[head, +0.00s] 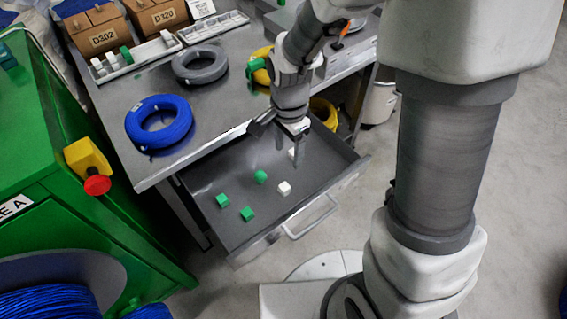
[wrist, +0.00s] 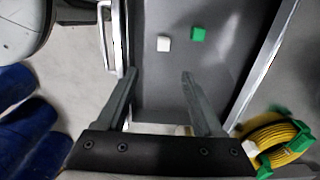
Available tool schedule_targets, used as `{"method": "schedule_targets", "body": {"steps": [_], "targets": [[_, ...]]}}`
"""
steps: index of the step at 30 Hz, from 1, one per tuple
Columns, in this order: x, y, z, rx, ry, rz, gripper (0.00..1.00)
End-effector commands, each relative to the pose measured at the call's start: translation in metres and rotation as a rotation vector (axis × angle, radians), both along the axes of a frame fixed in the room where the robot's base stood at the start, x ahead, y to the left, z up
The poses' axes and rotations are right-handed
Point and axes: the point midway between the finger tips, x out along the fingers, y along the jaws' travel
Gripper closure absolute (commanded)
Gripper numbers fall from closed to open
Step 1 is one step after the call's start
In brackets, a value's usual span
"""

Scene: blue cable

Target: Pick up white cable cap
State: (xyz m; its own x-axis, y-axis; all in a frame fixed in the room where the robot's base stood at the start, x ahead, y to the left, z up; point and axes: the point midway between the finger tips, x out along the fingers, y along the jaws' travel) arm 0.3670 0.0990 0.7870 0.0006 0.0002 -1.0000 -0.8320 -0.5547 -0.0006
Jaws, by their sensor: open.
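A white cable cap (head: 284,188) lies on the floor of the open grey drawer (head: 225,238), towards its handle side. It also shows in the wrist view (wrist: 163,44), ahead of and roughly between my fingertips. A second white cap (head: 292,153) lies in the drawer close beside my fingers. Three green caps lie in the drawer too, one of them (head: 261,176) near the first white cap; a green cap (wrist: 198,34) shows right of the white one in the wrist view. My gripper (head: 289,147) is open and empty above the drawer; its fingers (wrist: 160,74) point downward.
The drawer's walls and handle (head: 310,218) surround the caps. The tabletop above carries a blue cable coil (head: 159,122), a grey coil (head: 200,64), trays and boxes. A yellow coil (wrist: 272,139) is near the drawer. A green cabinet (head: 60,165) stands left.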

Motion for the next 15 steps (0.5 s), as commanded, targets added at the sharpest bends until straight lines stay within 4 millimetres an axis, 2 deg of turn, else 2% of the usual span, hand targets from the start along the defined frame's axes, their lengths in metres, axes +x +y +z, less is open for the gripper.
{"method": "schedule_targets", "body": {"steps": [1, 9, 15], "targets": [[-0.001, 0.0, -0.015, -0.001, 0.005, 0.0, 0.31], [-0.001, 0.0, -0.075, -0.001, 0.004, 0.002, 0.31], [0.0, 0.0, -0.103, 0.0, 0.002, 0.002, 0.31]]}}
